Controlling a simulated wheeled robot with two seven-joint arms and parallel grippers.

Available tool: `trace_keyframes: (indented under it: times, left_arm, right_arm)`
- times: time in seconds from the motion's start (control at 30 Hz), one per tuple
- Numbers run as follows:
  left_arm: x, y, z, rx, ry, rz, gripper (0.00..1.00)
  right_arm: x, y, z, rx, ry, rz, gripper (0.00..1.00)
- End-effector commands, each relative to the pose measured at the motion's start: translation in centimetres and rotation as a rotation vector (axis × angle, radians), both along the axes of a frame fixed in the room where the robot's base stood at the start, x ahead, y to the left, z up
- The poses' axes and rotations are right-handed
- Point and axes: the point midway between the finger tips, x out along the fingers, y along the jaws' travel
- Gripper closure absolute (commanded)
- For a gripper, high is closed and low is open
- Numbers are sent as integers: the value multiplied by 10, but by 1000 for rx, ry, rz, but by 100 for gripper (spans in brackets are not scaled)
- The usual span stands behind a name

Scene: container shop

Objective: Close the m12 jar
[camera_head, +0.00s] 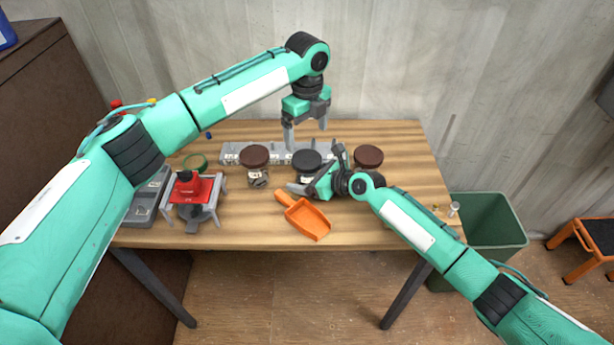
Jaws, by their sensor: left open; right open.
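Three round dark tops stand in a row at the back of the wooden table: a brown one on the left jar (255,156), a black one (306,160) in the middle, and a dark brown one (368,156) on the right. Labels are too small to read, so I cannot tell which jar is m12. A green ring or lid (195,162) lies further left. My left gripper (306,132) is open and points down above and behind the middle jar. My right gripper (317,174) is open close to the middle jar and partly hides its body; contact is unclear.
A grey labelled rack (232,149) runs behind the jars. An orange scoop (307,219) lies in front of them. A red device on a grey stand (189,188) and a grey tray (144,205) are at left. A green bin (490,222) stands off the table's right edge.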

Motion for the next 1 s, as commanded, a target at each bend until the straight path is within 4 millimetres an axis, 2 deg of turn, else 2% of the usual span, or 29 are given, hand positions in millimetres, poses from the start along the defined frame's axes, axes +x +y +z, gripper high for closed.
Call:
trace_keyframes:
  times: [0.17,0.6,0.63,0.77,1.0]
  left_arm:
    - [0,0,0,0,0,0,8]
    - [0,0,0,0,0,5,8]
    - [0,0,0,0,0,12,8]
    - [0,0,0,0,0,89,8]
    - [0,0,0,-1,1,426,8]
  right_arm:
    - [0,0,0,0,0,0,12]
    - [0,-1,0,1,1,0,97]
    - [0,-1,0,1,1,0,100]
    - [0,-1,0,1,1,0,100]
    - [0,-1,0,0,0,-1,100]
